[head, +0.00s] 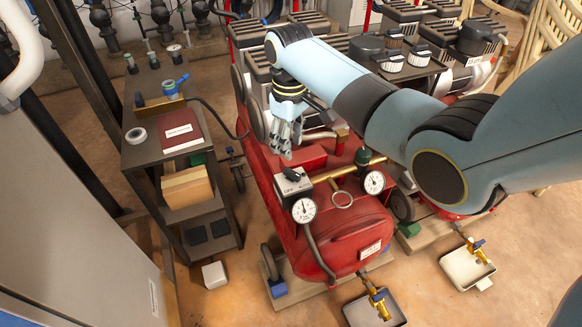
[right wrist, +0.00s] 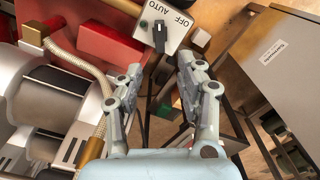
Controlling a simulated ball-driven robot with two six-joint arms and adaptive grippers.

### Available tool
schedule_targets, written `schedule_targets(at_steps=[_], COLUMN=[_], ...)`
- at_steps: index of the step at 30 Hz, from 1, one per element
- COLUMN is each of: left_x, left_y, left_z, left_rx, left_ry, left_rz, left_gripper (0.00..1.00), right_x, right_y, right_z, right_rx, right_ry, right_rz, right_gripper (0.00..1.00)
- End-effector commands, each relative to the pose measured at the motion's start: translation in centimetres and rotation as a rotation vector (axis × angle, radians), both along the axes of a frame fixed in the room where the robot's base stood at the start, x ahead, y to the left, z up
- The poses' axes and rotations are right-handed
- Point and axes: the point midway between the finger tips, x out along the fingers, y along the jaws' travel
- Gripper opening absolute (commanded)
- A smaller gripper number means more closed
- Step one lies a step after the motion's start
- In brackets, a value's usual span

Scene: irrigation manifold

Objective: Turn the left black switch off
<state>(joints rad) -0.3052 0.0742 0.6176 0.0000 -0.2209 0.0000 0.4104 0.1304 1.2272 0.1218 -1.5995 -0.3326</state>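The black switch (head: 292,174) is a knob on a small pale box on top of the left red compressor tank (head: 345,232). In the right wrist view the knob (right wrist: 160,38) sits at the top centre, on a plate marked AUTO and OFF. Which mark it points to is not clear. My right gripper (head: 286,142) hangs above and behind the box in the head view. In the right wrist view its two fingers (right wrist: 161,68) are apart with nothing between them, short of the knob. My left gripper is not in view.
Two pressure gauges (head: 304,210) and a brass pipe (head: 334,174) are close to the switch box. A dark cart (head: 150,152) with a red book (head: 178,131) stands at left. My right arm hides part of the right compressor. Drain trays (head: 357,314) sit on the floor.

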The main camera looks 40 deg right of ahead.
Motion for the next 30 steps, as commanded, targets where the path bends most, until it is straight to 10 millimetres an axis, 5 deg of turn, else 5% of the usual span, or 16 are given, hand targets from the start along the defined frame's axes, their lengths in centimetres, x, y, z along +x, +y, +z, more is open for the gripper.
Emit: schedule_targets(at_steps=[6, 12, 25, 30], left_x=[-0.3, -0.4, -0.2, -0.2], left_y=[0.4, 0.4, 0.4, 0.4], left_z=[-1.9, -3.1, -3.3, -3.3], left_rx=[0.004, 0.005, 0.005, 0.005], left_ry=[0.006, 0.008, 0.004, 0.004], left_rz=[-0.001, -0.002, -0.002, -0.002], left_gripper=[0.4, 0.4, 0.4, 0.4], right_x=[-0.2, -0.2, -0.1, -0.1], right_y=[0.0, 0.1, 0.0, 0.0], right_z=[-5.1, -8.2, -9.1, -9.1], right_rx=[0.0, 0.001, 0.0, 0.0], right_ry=[0.005, 0.003, 0.0, 0.001], right_rz=[-0.001, 0.0, 0.0, -0.001], right_gripper=[0.38, 0.38, 0.38, 0.17])
